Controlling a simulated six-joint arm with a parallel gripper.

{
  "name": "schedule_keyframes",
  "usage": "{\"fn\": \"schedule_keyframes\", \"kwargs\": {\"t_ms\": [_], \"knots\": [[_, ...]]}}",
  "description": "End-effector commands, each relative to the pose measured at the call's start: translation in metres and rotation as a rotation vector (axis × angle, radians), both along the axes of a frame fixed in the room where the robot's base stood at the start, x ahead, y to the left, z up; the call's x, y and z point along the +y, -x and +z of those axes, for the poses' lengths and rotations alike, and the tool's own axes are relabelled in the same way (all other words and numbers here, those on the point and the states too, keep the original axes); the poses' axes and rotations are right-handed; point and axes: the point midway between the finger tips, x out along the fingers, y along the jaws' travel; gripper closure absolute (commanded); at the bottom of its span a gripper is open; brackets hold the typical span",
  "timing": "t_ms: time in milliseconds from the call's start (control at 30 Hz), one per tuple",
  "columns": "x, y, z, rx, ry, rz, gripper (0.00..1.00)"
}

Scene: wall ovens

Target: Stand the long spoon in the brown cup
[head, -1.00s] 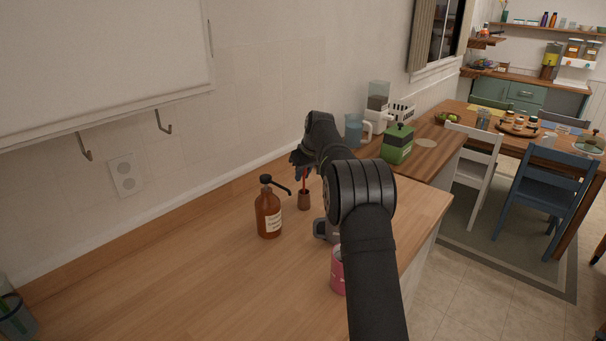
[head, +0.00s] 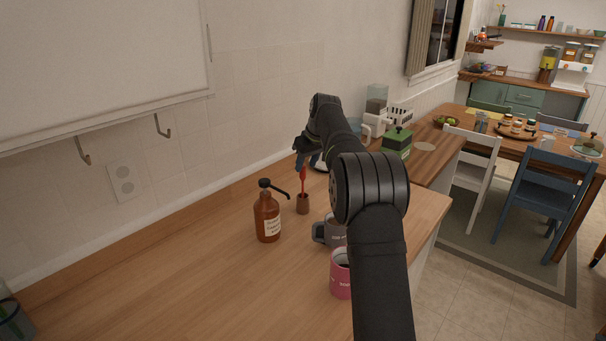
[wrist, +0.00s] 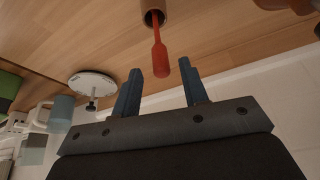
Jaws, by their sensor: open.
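The brown cup (head: 303,205) stands upright on the wooden counter, and its mouth shows at the top of the wrist view (wrist: 152,17). The long red spoon (head: 302,176) stands in it, one end inside the cup and the wider end up. In the wrist view the spoon (wrist: 159,55) points toward my gripper (wrist: 160,67). Its wide end lies between the two blue fingertips, with a gap on either side. My gripper is open and holds nothing. In the head view it is just above the spoon, partly hidden by my arm.
A brown pump bottle (head: 267,215) stands left of the cup. A grey mug (head: 333,233) and a pink mug (head: 340,276) stand nearer, beside my arm. A white round object (wrist: 92,84) lies beyond the cup.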

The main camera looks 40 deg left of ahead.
Motion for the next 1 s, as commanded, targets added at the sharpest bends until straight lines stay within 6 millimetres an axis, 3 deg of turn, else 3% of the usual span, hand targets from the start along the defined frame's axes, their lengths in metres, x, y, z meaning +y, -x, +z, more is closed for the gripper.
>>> {"fn": "schedule_keyframes", "kwargs": {"t_ms": [200,400,767,1000], "knots": [[-0.014,0.003,0.035,-0.001,-0.001,-0.001,0.6],[-0.019,0.005,0.046,0.0,0.001,0.0,0.6],[-0.018,0.005,0.045,0.001,0.001,0.0,0.6],[-0.008,0.002,0.018,0.004,0.003,0.001,0.6]]}}
